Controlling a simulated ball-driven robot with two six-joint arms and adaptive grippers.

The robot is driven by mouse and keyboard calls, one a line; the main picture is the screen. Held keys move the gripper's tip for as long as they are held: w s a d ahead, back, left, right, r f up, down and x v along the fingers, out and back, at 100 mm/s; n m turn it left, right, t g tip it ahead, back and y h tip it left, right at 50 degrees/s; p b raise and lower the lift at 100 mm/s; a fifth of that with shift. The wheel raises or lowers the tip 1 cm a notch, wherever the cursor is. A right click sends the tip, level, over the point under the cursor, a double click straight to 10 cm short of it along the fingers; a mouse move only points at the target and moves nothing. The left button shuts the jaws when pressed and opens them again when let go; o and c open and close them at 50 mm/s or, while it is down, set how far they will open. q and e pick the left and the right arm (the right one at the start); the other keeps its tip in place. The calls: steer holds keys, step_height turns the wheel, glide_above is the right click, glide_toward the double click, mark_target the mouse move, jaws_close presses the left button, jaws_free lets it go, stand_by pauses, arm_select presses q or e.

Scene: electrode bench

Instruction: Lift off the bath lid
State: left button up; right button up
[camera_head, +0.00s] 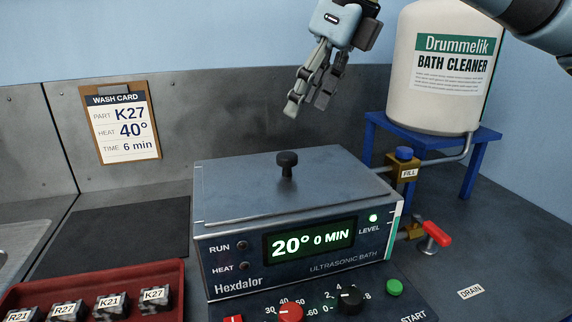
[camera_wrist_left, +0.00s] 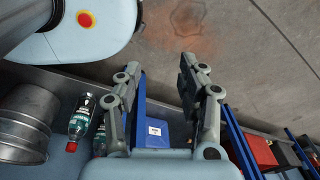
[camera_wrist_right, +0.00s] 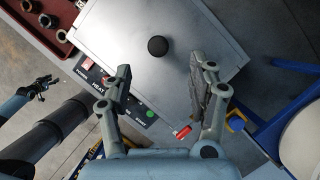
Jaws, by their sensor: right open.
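The ultrasonic bath (camera_head: 300,255) stands on the bench in the head view, its display reading 20° and 0 MIN. Its flat grey lid (camera_head: 235,185) lies on top, with a black knob (camera_head: 287,163) upright in the middle. My right gripper (camera_head: 308,108) is open and empty above the lid, a little right of the knob and apart from it. In the right wrist view the lid (camera_wrist_right: 195,75) and knob (camera_wrist_right: 157,46) show beyond the open fingers (camera_wrist_right: 163,90). My left gripper (camera_wrist_left: 165,88) is open and empty in the left wrist view, away from the bath.
A Bath Cleaner tank (camera_head: 445,100) stands on a blue stand (camera_head: 375,125) at the right, with a FILL valve (camera_head: 404,172) and a red-handled drain tap (camera_head: 435,238). A red tray (camera_head: 150,272) of labelled parts sits front left. A dark mat (camera_head: 120,235) lies bare left of the bath.

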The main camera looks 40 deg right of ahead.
mark_target(288, 154)
steer(key=x, duration=0.4)
steer(key=shift+a+f+p, duration=0.2)
steer(key=shift+a+p, duration=0.05)
steer(key=shift+p, duration=0.05)
steer(key=shift+w+f, duration=0.2)
steer(key=shift+f, duration=0.65)
steer(key=p+x, duration=0.1)
steer(key=x, duration=0.2)
steer(key=shift+f, duration=0.35)
steer(key=shift+w+f, duration=0.1)
steer(key=shift+f, duration=0.2)
arm_select(q)
steer(key=shift+s+a+r, duration=0.15)
steer(key=shift+a+r, duration=0.05)
steer(key=shift+r, duration=0.25)
steer(key=shift+s+a+r, duration=0.1)
steer(key=shift+a+r, duration=0.05)
steer(key=shift+r, duration=0.25)
arm_select(e)
steer(key=shift+c, duration=0.4)
arm_select(q)
steer(key=shift+s+a, duration=0.15)
arm_select(e)
jaws_close()
